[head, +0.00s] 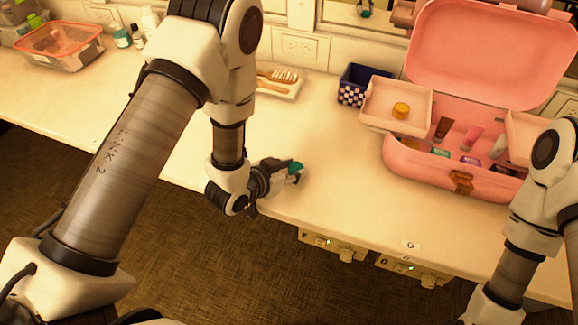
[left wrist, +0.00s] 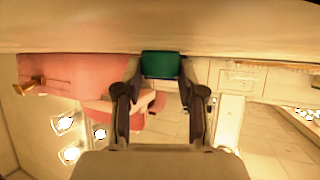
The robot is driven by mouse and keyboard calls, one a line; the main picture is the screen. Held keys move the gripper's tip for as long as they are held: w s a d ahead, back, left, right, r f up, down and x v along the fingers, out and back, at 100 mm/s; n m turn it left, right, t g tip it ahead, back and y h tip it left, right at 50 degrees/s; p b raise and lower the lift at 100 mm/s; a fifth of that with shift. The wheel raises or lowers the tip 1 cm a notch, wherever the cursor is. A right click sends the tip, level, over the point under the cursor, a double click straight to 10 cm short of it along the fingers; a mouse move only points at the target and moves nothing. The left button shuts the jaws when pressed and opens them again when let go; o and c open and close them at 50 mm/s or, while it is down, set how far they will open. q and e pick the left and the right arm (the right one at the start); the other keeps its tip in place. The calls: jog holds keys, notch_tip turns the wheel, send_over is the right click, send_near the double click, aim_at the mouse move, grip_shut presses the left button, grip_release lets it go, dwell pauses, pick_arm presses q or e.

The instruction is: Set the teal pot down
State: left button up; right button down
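The teal pot (head: 296,167) is between the fingers of my left gripper (head: 291,175), over the front part of the cream counter (head: 330,195). In the left wrist view, the teal pot (left wrist: 160,65) fills the gap between both fingertips of my left gripper (left wrist: 160,72), which is shut on it. The counter (left wrist: 160,30) shows at the top of that view, right against the pot's edge. I cannot tell whether the pot touches it. My right arm is at the right edge of the head view; its gripper is out of view.
An open pink case (head: 425,165) with small pots and tubes stands to the right, its raised tray (head: 380,120) holding an amber pot (head: 400,110). A blue checked box (head: 352,93) and a brush tray (head: 285,92) stand behind. Counter around the pot is clear.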

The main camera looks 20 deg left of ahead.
pick_arm(q)
jog(key=shift+w, duration=0.25)
jog(key=shift+c, duration=0.4)
jog(key=shift+s+a, duration=0.1)
jog(key=shift+s, duration=0.05)
jog(key=shift+s+a+f, duration=0.1)
jog(key=shift+s+a, duration=0.05)
jog(key=shift+s, duration=0.1)
jog(key=o, duration=1.1)
jog(key=shift+w, duration=0.1)
jog(key=shift+o, duration=0.3)
jog(key=shift+w+f, duration=0.1)
jog(key=shift+w, duration=0.05)
jog(key=shift+r, duration=0.45)
jog(key=v, duration=0.5)
jog(key=shift+s, duration=0.45)
jog(key=p+v, duration=0.2)
jog(key=p, duration=0.1)
jog(key=p+v, duration=0.3)
jog(key=shift+r, duration=0.45)
jog(key=shift+s+a+p, duration=0.2)
jog(key=shift+s+p, duration=0.25)
jog(key=shift+p, duration=0.3)
jog(key=shift+f, duration=0.15)
